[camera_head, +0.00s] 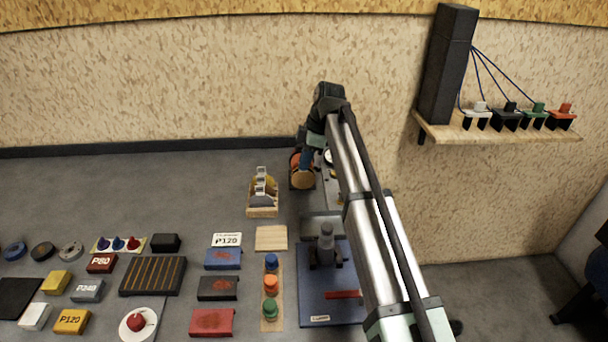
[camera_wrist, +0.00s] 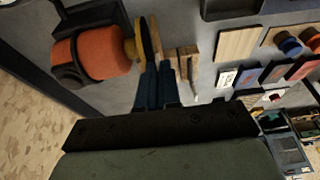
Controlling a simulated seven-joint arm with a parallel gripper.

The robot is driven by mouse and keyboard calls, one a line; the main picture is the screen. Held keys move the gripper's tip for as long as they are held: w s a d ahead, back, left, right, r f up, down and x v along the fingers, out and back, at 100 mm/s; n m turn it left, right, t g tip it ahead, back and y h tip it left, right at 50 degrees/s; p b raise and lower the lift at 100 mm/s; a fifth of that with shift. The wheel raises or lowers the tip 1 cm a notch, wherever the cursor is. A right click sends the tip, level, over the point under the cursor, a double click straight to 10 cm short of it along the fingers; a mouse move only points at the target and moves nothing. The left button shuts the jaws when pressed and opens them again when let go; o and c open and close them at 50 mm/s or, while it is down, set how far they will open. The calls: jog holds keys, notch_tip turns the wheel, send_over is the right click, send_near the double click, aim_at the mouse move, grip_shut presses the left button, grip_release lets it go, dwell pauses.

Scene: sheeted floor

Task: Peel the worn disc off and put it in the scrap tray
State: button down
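An orange drum (camera_head: 297,163) with a round tan face (camera_head: 303,179) stands below my gripper (camera_head: 309,158) in the head view. In the wrist view the orange drum (camera_wrist: 98,50) lies on its side at upper left. A thin tan disc (camera_wrist: 143,42) stands edge-on by its end, with a dark, yellow-edged shape close beside it. My gripper's two blue fingers (camera_wrist: 158,88) are close together, with their tips at the lower edge of these shapes. Whether they grip the disc is hidden. A shallow dark tray (camera_wrist: 232,9), possibly the scrap tray, shows at the top.
A wooden rack (camera_head: 263,212) holding a yellow and a grey disc stands left of the drum. Nearer are a wooden square (camera_head: 271,238), colored blocks and knobs, and a blue board (camera_head: 312,290). A wall shelf (camera_head: 495,130) is at right.

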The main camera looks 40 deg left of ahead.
jog(key=shift+s+d, duration=1.55)
dwell(0.6)
jog(key=s+d, duration=0.2)
jog(key=shift+s+d, duration=0.3)
dwell(0.4)
jog(key=shift+w, duration=0.1)
dwell(0.4)
jog(key=w+d+f+m+t, duration=0.25)
jog(key=w+d+m, duration=0.55)
jog(key=d, duration=0.7)
jog(key=w+d+f+m+t, duration=0.1)
jog(key=w+d+f+m, duration=0.35)
jog(key=w+d, duration=0.75)
jog(key=d+f+m, duration=0.1)
jog(key=d+m, duration=0.3)
jog(key=d, duration=0.8)
jog(key=s+d+f+m+t+h, duration=0.1)
jog(key=d+m, duration=0.4)
jog(key=d, duration=0.7)
jog(key=s+d+f+m+t+h, duration=0.1)
jog(key=d+f+m, duration=0.2)
jog(key=d, duration=1)
jog(key=shift+s+f+m, duration=0.25)
jog(key=shift+m, duration=0.9)
